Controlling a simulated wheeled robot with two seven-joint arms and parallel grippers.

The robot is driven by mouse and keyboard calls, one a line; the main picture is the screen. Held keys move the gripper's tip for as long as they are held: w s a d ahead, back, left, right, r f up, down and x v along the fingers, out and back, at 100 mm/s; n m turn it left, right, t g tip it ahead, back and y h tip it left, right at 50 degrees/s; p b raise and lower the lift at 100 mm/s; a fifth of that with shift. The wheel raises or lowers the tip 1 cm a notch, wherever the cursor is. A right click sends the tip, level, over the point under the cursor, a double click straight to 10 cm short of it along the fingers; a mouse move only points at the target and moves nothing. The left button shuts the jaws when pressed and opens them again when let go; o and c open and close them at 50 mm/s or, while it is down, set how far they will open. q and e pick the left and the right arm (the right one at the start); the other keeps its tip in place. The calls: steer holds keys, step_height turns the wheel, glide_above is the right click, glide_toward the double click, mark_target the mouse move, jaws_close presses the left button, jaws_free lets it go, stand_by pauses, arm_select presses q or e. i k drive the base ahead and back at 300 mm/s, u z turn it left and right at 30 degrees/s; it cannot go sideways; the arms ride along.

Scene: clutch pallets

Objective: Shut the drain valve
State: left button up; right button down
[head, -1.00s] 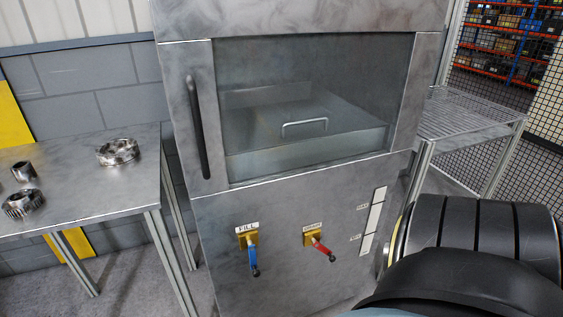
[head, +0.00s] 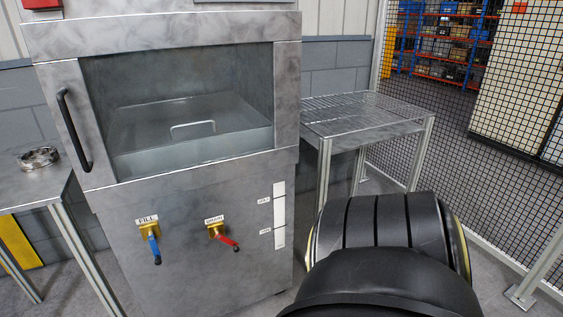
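The drain valve (head: 222,235) is on the lower front panel of the grey metal cabinet (head: 200,270). It has a red lever on a yellow-brass body, and the lever slants down to the right. A small label, hard to read, sits above it. To its left is the fill valve (head: 150,240), labelled FILL, with a blue lever pointing down. Part of my arm, black and ribbed, fills the lower right, to the right of the valves and apart from them. Neither gripper shows in the head view.
The cabinet has a glass window (head: 190,110) and a black door handle (head: 74,130). A metal table (head: 30,197) with a ring-shaped part (head: 38,158) stands at left. A wire-topped table (head: 365,118) stands at right, before a mesh fence (head: 440,130).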

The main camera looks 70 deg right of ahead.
mark_target(222, 238)
steer(key=k, duration=0.15)
steer(key=z, duration=1.3)
